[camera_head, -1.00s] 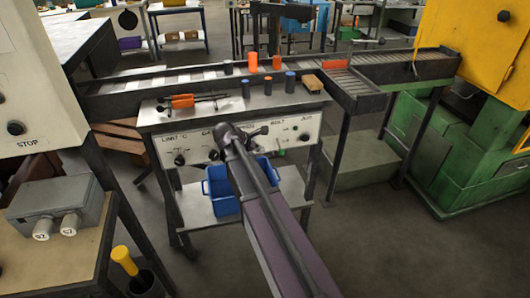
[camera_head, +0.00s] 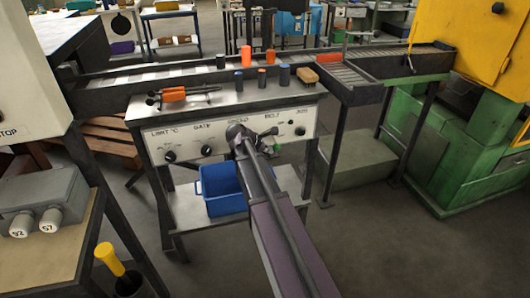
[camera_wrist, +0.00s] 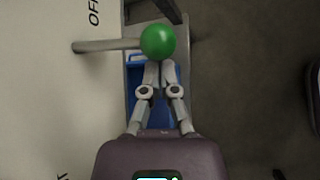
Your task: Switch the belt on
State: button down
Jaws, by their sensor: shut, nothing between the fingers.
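The belt control panel (camera_head: 220,137) is the pale front of the workbench, with BELT lettering at its right part. A lever with a green ball knob (camera_head: 278,149) sticks out below that lettering. In the wrist view the green ball (camera_wrist: 158,42) sits on a grey stem (camera_wrist: 105,46) from the pale panel, with OFF lettering beside it. My gripper (camera_wrist: 160,66) is shut and empty, its fingertips right at the ball's lower edge; whether they touch it I cannot tell. In the head view my gripper (camera_head: 270,133) is small and dark beside the panel.
A blue bin (camera_head: 222,190) stands on the shelf under the panel. A roller conveyor (camera_head: 345,75) runs behind. A green and yellow machine (camera_head: 465,140) stands at the right.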

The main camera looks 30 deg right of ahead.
jog(key=shift+d+f, duration=0.2)
jog(key=shift+d+r, duration=0.1)
jog(key=shift+r, duration=0.05)
dwell(0.5)
jog(key=shift+s+r+g+p, duration=0.1)
jog(key=shift+g+p, duration=0.25)
jog(key=shift+g, duration=0.05)
